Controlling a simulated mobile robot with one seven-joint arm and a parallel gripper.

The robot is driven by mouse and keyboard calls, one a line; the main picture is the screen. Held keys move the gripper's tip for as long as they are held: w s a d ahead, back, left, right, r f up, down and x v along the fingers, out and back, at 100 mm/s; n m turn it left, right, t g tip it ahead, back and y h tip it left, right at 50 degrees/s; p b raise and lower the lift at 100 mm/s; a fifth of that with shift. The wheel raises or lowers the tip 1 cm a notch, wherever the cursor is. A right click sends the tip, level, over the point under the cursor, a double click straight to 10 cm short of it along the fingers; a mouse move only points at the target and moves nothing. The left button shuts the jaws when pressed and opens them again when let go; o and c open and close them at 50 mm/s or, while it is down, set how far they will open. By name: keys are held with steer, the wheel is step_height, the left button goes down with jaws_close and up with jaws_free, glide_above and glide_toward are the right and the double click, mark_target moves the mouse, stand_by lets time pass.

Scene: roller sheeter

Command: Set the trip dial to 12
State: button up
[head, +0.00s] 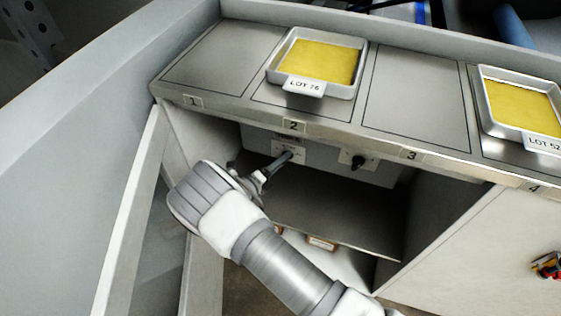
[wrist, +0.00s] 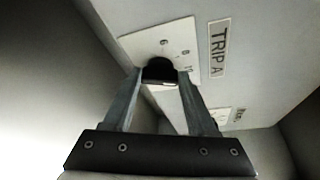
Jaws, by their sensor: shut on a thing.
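In the wrist view a round black dial knob (wrist: 159,66) sits on a white scale plate (wrist: 181,35), with a 6, an 8 and possibly a 10 visible. Beside it is a label reading TRIP A (wrist: 219,48). My gripper (wrist: 160,80) is shut on this knob, one finger on each side. The pointer and the rest of the scale are hidden, so I cannot tell the setting. In the head view my gripper (head: 287,157) reaches under the counter to the left dial plate (head: 297,148). A second black dial (head: 357,161) is to its right, untouched.
The counter (head: 420,95) overhangs the control box, with bays marked 1 to 3 and more. A tray labelled LOT 76 (head: 294,36) and one labelled LOT 52 (head: 484,74) hold yellow sheets. A shelf (head: 335,218) lies below. A cabinet wall closes the left side.

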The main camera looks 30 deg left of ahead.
steer(key=c, duration=0.3)
steer(key=shift+c, duration=0.2)
steer(key=shift+r, duration=0.1)
steer(key=shift+d+r+m+g+y+p, duration=0.15)
steer(key=shift+m+g+y+p, duration=0.35)
steer(key=shift+m+y+p, duration=0.8)
steer(key=shift+d+r+m+g+y+p, duration=0.15)
steer(key=shift+m+g+y+p, duration=0.5)
steer(key=shift+m, duration=1.25)
steer(key=o, duration=1.4)
steer(key=shift+c, duration=0.2)
